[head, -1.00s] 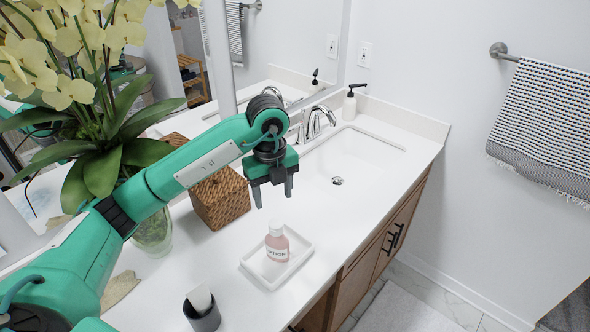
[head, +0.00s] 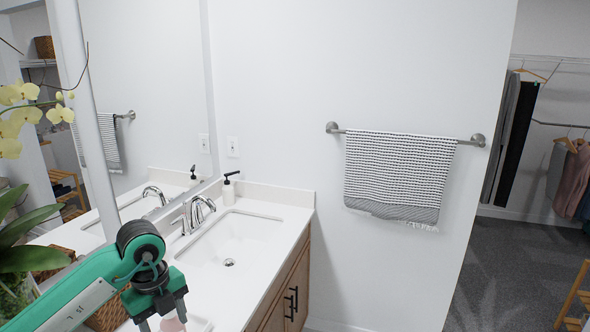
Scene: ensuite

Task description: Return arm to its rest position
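My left arm comes in from the lower left of the head view, over the white counter. My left gripper (head: 162,318) is near the bottom edge, pointing down, with its two fingers apart. The pink lotion bottle (head: 173,325) shows partly behind and between the fingers, cut off by the frame's bottom edge. I cannot see the gripper touching it. A corner of the white tray (head: 200,325) shows beside the bottle. My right gripper is not in view.
The sink (head: 232,240), faucet (head: 198,212) and soap dispenser (head: 229,189) are beyond the gripper. A wicker box (head: 106,312) and the orchid (head: 25,245) are at left. A striped towel (head: 398,170) hangs on the wall. Open carpeted floor (head: 510,270) lies at right.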

